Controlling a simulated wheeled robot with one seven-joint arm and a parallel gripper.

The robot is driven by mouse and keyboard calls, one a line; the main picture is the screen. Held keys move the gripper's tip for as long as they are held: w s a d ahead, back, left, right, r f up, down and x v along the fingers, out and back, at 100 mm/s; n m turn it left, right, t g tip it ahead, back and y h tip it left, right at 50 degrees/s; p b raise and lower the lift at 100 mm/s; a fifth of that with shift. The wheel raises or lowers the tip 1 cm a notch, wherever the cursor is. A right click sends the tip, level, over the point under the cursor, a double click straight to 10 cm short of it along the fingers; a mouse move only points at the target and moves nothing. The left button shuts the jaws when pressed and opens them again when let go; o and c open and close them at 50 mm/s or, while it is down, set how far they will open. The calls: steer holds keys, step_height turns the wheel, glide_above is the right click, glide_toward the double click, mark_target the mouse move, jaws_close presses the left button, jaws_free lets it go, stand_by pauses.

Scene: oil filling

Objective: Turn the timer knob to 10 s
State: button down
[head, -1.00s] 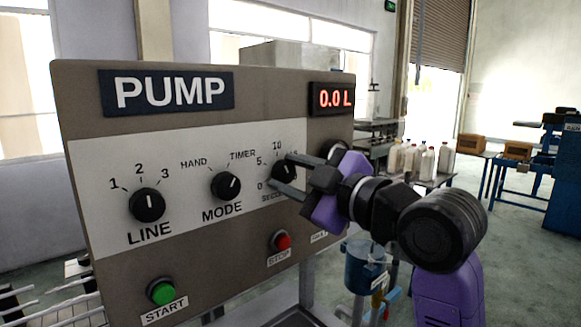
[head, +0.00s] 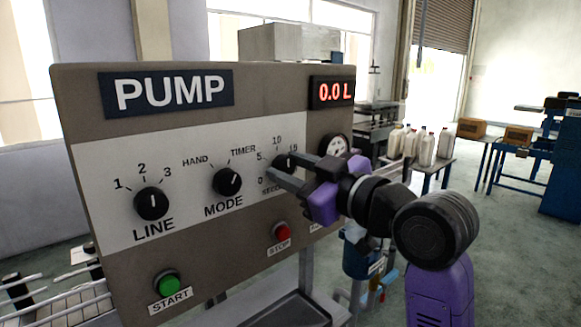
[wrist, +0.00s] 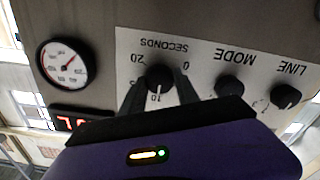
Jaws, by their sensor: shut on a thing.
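The black timer knob (head: 284,162), marked in seconds, is at the right of the pump panel (head: 215,255). It also shows in the wrist view (wrist: 160,77), upside down. My gripper (head: 277,168) has one finger on each side of this knob and is shut on it. In the wrist view my fingers (wrist: 160,92) flank the knob. The scale's 10 lies between the fingertips there. I cannot read the knob's pointer with certainty. In the head view the fingers partly hide the knob and scale.
The mode knob (head: 227,182) and line knob (head: 151,204) are left of the timer. A green start button (head: 169,284) and red stop button (head: 281,232) sit below. The display (head: 332,93) reads 0.0 L above a round gauge (head: 335,146). Bottles (head: 427,148) stand behind.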

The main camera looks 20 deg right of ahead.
steer(key=shift+f, duration=0.15)
steer(key=c, duration=0.9)
jaws_free()
steer(key=b+v, duration=0.1)
steer(key=v, duration=0.7)
steer(key=shift+b, duration=0.4)
